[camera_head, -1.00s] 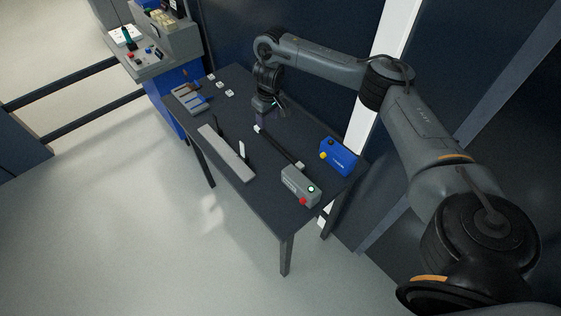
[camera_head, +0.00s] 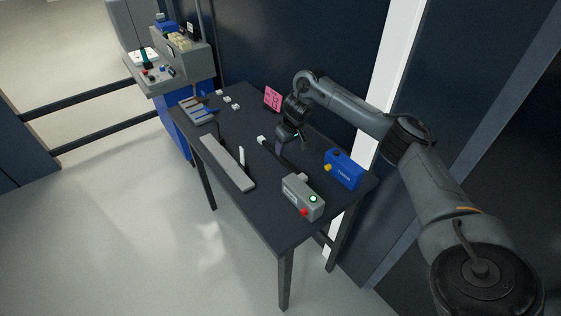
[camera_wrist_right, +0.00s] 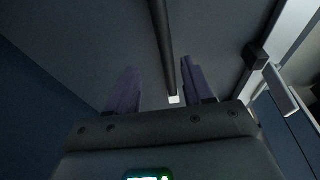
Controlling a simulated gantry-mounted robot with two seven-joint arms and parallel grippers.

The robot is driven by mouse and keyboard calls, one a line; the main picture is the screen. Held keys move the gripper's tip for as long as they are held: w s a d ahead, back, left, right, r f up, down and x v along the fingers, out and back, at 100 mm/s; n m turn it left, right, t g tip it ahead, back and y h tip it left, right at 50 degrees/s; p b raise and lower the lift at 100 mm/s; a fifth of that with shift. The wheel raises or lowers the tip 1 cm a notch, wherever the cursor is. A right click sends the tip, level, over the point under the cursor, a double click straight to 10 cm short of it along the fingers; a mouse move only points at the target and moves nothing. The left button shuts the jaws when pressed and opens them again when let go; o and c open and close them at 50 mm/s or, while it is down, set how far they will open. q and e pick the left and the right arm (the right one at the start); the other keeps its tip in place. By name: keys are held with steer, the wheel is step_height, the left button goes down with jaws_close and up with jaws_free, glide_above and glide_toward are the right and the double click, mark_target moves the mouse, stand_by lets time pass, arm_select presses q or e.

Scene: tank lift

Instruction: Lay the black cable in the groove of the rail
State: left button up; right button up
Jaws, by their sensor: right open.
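The black cable (camera_head: 277,152) lies on the dark table, running from a white end (camera_head: 262,139) toward a grey box. The pale grey rail (camera_head: 228,163) lies apart from it, to its left, with a white upright piece (camera_head: 241,156) beside it. My right gripper (camera_head: 282,150) is over the cable near its white end. In the right wrist view my right gripper (camera_wrist_right: 160,85) is open. The cable (camera_wrist_right: 164,45) runs down the view between the finger directions, its white end (camera_wrist_right: 174,99) near the right finger. Contact cannot be told. The groove is too small to make out. My left gripper is out of view.
A blue box (camera_head: 343,169) is right of the cable. A slotted tray (camera_head: 197,108) and small white blocks (camera_head: 227,100) are at the far end. A pink sign (camera_head: 272,98) is behind.

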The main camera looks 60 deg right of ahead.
steer(key=x, duration=0.1)
steer(key=b+x, duration=0.1)
steer(key=x, duration=0.2)
steer(key=shift+w+a+f, duration=0.2)
steer(key=shift+w+a, duration=0.15)
steer(key=shift+w, duration=0.1)
steer(key=shift+d+f+b, duration=0.1)
steer(key=shift+f+b, duration=0.2)
steer(key=shift+f, duration=0.05)
steer(key=shift+w, duration=0.1)
jaws_close()
